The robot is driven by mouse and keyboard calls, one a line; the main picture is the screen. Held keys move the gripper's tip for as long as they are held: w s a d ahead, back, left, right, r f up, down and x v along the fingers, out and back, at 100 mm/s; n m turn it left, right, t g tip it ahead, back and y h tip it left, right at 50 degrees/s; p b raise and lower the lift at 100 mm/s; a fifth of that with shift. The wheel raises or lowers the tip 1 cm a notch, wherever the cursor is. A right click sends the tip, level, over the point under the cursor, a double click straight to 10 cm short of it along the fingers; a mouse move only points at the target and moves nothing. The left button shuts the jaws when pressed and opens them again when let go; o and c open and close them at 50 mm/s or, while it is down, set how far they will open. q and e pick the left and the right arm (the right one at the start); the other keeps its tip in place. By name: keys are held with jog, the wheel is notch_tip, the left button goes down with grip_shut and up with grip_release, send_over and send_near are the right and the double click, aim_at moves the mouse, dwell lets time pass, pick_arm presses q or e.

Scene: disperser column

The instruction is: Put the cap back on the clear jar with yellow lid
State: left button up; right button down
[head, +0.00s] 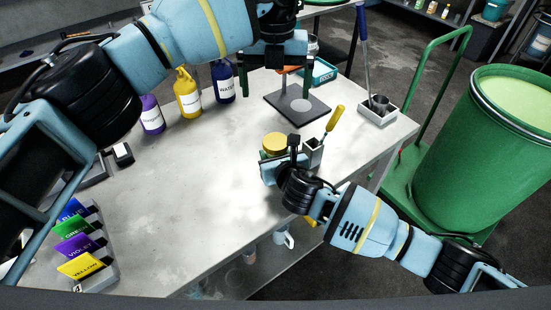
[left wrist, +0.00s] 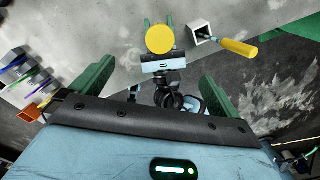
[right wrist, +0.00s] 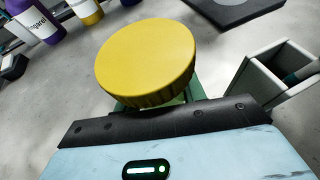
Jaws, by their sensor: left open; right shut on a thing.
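The yellow lid (head: 274,143) is a round ribbed cap near the table's front right edge. It shows from above in the left wrist view (left wrist: 160,39) and large in the right wrist view (right wrist: 146,55). My right gripper (head: 272,157) is shut just under the lid, its green fingers reaching around what is below it. The clear jar is almost fully hidden there by the lid and gripper; I cannot tell whether the lid is seated. My left gripper (head: 275,88) is open and empty, raised above the table behind the lid, pointing down.
A small square holder (head: 313,150) with a yellow-handled tool (head: 335,118) stands close right of the lid. Colour label cards (head: 75,245) are at left. The table's middle is clear.

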pick_arm(q)
jog(key=shift+r, duration=0.95)
pick_arm(e)
jog(key=c, duration=0.7)
grip_release()
jog(key=shift+c, duration=0.2)
